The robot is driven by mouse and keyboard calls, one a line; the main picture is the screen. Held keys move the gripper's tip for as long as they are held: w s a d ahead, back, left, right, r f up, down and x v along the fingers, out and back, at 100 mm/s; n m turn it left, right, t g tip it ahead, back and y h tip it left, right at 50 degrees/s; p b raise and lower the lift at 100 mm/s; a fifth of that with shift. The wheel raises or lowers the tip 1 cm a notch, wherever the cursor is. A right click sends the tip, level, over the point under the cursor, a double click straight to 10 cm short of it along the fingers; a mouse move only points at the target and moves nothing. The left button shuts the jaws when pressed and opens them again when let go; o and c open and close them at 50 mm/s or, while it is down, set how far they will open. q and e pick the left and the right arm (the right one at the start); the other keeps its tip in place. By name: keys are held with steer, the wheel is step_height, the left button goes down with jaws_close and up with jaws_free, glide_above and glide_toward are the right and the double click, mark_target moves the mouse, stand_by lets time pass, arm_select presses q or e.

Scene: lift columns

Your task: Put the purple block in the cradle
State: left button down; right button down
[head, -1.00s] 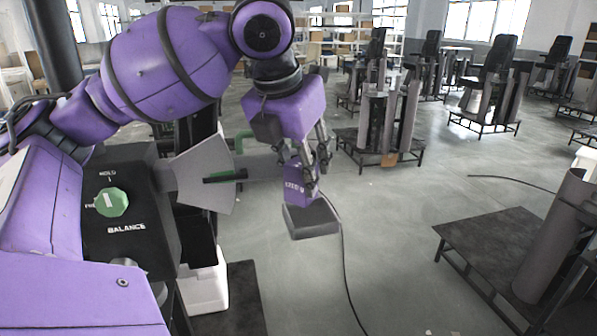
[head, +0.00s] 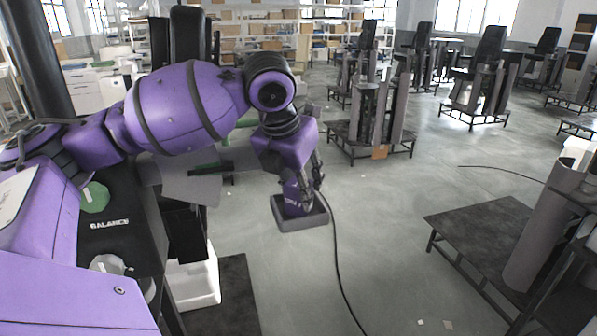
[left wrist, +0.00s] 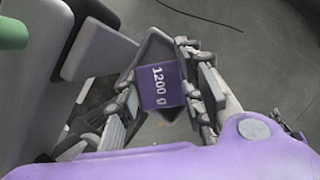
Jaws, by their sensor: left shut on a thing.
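The cradle (head: 303,223) is a small dark grey open tray. The block's lower end is inside its rim; I cannot tell whether it touches the floor of the cradle. In the left wrist view the grey cradle (left wrist: 154,48) shows behind the block. The fingers hide part of the block. My right gripper is not in view.
A grey plate (head: 190,182) is left of the cradle. A low black platform (head: 490,233) is at right.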

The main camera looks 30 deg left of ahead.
arm_select(q)
steer(key=shift+r, duration=0.15)
steer(key=c, duration=1.2)
jaws_free()
steer(key=shift+s+f, duration=0.1)
steer(key=shift+f, duration=0.1)
steer(key=v, duration=1.2)
steer(key=shift+p, duration=0.4)
